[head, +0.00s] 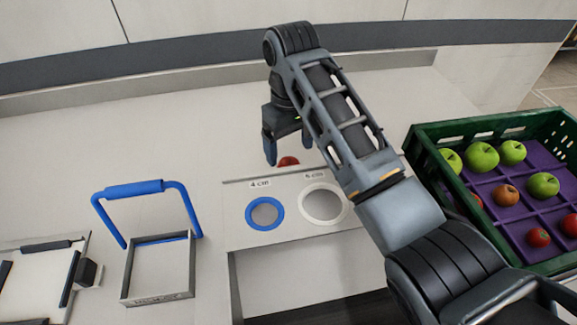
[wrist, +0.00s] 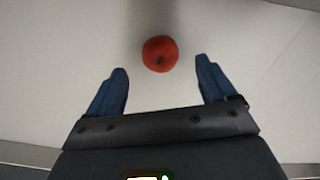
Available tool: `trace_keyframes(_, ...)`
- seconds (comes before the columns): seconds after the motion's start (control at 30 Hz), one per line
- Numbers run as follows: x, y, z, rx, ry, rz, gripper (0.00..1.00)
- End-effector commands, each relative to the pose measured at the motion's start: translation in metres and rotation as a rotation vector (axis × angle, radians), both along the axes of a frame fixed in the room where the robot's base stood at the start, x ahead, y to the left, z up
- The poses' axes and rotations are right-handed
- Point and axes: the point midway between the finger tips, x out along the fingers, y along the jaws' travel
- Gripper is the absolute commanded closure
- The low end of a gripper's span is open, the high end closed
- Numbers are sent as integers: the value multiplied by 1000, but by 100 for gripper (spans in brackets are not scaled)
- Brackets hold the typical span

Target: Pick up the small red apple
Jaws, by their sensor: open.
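A small red apple (head: 288,161) lies on the pale counter, just behind the panel with the two round holes. In the head view my gripper hides part of it. In the wrist view the red apple (wrist: 160,54) shows whole, slightly beyond the fingertips and about midway between their lines. My gripper (head: 288,155) points down at the apple. Its two blue fingers (wrist: 160,78) are spread apart with nothing between them.
A sizing panel (head: 235,205) has a blue-ringed hole (head: 265,213) and a white-ringed hole (head: 322,203). A metal frame with a blue handle (head: 135,190) stands left. A green crate (head: 432,172) with red and green apples is at right. The counter's back left is clear.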

Motion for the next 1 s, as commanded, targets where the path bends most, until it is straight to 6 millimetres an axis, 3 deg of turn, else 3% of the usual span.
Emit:
trace_keyframes(0.33,3,3,-43,1,-1,0,16)
trace_keyframes(0.67,4,4,-50,2,-2,0,17)
trace_keyframes(1.0,4,4,-50,2,-2,0,49)
